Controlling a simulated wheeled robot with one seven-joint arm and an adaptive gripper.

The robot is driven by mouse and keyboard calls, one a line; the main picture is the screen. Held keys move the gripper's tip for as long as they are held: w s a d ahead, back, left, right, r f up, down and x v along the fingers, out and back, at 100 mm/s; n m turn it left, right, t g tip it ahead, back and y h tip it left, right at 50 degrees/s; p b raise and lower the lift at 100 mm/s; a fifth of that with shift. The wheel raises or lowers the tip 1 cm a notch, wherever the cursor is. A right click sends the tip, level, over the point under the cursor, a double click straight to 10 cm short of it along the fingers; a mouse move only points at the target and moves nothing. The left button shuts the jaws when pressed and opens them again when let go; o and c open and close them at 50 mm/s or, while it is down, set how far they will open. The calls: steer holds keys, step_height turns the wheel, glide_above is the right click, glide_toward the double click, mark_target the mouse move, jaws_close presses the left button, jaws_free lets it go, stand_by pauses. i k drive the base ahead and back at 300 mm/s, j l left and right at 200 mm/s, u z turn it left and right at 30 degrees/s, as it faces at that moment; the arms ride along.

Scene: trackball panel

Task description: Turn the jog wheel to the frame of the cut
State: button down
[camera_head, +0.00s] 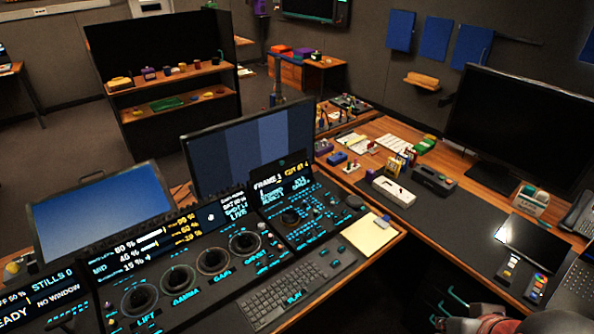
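My gripper (447,304) is at the bottom edge, right of the panel and well apart from the wheel. It is dark with teal edges and partly cut off by the frame, so its opening is unclear. I see nothing held in it.
Several ringed trackballs, including one marked GAMMA (178,279), line the panel left of the wheel. A keyboard (287,292) and a pale notepad (368,236) lie in front. A monitor (251,147) stands behind. The right desk holds small devices and a large dark screen (522,118).

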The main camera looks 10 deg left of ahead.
mark_target(288, 218)
steer(key=i+j, duration=0.4)
steer(key=i, duration=0.15)
steer(key=i+j, duration=0.35)
steer(key=i, duration=0.25)
